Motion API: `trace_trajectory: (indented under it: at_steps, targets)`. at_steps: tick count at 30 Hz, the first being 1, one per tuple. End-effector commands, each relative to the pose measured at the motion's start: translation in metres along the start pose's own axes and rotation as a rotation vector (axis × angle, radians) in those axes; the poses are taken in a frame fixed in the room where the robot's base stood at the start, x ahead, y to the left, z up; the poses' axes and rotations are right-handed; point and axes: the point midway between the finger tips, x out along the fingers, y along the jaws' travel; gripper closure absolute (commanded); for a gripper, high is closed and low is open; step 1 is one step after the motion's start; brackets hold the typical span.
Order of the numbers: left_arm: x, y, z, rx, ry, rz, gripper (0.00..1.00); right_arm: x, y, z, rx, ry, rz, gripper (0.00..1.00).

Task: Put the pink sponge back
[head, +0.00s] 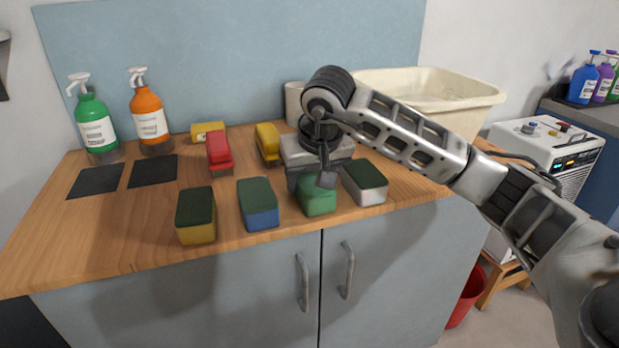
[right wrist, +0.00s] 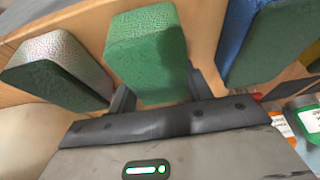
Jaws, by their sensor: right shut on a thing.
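My right gripper (head: 312,183) is low over the counter's front part, shut on a green sponge (head: 318,203). In the right wrist view the green sponge (right wrist: 147,50) sits between the two fingers. Whether it touches the counter is unclear. To its left stand a blue sponge (head: 260,216) and a yellow sponge (head: 196,231), both with dark green tops. To its right is a whitish sponge (head: 368,196) with a dark green top; it also shows in the right wrist view (right wrist: 62,45). I see no clearly pink sponge. My left gripper is not in view.
A cream basin (head: 455,95) stands behind my right arm. The front left of the counter is clear.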

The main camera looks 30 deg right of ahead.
Motion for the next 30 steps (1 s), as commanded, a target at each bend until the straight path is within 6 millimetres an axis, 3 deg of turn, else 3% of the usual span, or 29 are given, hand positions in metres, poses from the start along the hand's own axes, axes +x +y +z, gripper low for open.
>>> trace_trajectory:
  at_steps: [6, 7, 9, 20, 23, 30]
  targets:
    - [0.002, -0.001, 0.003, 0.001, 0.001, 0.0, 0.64, 0.004, 0.0, 0.002, 0.0, 0.0, 0.0, 0.68]
    - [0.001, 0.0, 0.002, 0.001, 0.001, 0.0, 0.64, 0.003, 0.0, 0.001, 0.0, 0.0, 0.0, 0.42]
    - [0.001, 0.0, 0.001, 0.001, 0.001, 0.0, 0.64, 0.002, 0.0, 0.001, 0.0, 0.0, 0.0, 0.28]
    - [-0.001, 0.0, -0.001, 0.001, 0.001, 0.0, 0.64, -0.004, 0.0, -0.001, 0.0, 0.001, -0.001, 0.28]
    - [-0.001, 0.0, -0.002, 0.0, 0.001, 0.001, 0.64, -0.018, 0.0, -0.002, 0.001, 0.004, -0.001, 0.28]
    - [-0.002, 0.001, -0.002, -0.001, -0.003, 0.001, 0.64, -0.071, 0.0, -0.002, 0.0, 0.006, -0.001, 0.28]
